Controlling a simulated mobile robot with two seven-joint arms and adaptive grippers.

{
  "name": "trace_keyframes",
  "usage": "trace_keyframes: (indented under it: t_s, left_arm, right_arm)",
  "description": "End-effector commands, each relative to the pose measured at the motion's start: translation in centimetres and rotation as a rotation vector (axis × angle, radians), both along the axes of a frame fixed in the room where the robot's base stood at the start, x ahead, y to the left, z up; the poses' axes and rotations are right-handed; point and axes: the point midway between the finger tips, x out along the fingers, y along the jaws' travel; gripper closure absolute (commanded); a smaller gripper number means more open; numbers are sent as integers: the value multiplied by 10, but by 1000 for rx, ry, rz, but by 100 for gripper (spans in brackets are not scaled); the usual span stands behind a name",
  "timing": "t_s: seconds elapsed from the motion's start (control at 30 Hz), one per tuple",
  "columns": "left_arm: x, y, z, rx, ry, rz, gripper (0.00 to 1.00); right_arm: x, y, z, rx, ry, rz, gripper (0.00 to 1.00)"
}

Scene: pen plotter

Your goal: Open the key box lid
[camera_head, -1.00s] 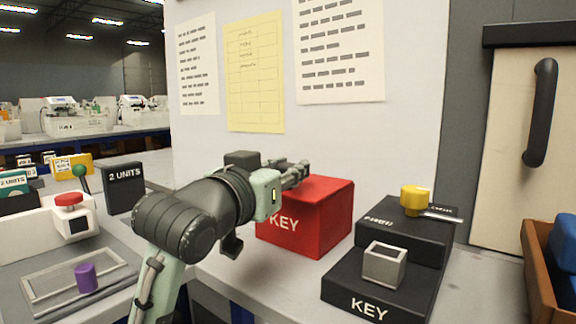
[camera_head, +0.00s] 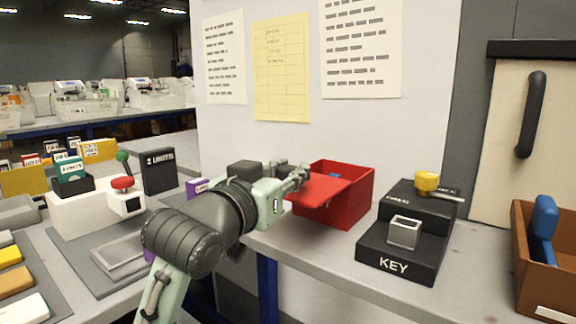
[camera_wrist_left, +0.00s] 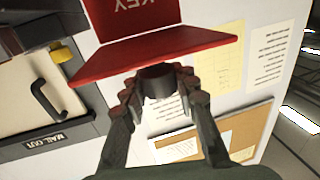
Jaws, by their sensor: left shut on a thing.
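The red key box (camera_head: 352,203) stands on the bench against the white panel. Its red lid (camera_head: 318,188) is swung away from the top and juts out flat in front of the box, so part of the inside shows with something small and blue in it. In the left wrist view, the lid (camera_wrist_left: 160,52) has a dark knob (camera_wrist_left: 156,77) at its edge. My left gripper (camera_head: 299,176) is at the lid's left edge, its two fingers closed around the knob (camera_wrist_left: 158,88). My right gripper is out of view.
A black stepped stand marked KEY (camera_head: 400,262) with a grey square holder and a yellow knob is right of the box. A brown bin (camera_head: 535,275) with blue items is at far right. A white unit with a red button (camera_head: 122,184) is left of my arm.

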Motion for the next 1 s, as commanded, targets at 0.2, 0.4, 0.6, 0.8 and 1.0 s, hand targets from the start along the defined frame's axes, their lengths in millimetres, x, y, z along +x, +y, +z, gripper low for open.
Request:
trace_keyframes:
  t_s: [0.2,0.4,0.6,0.8,1.0]
  left_arm:
    - [0,0,0,0,1,-1,100]
    - [0,0,0,0,1,-1,60]
    - [0,0,0,0,0,0,49]
    - [-1,1,0,0,-1,0,49]
    - [-23,11,0,0,-1,0,49]
  right_arm:
    - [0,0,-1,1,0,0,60]
    - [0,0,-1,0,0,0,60]
    - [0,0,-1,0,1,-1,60]
    - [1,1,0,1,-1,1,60]
    - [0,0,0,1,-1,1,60]
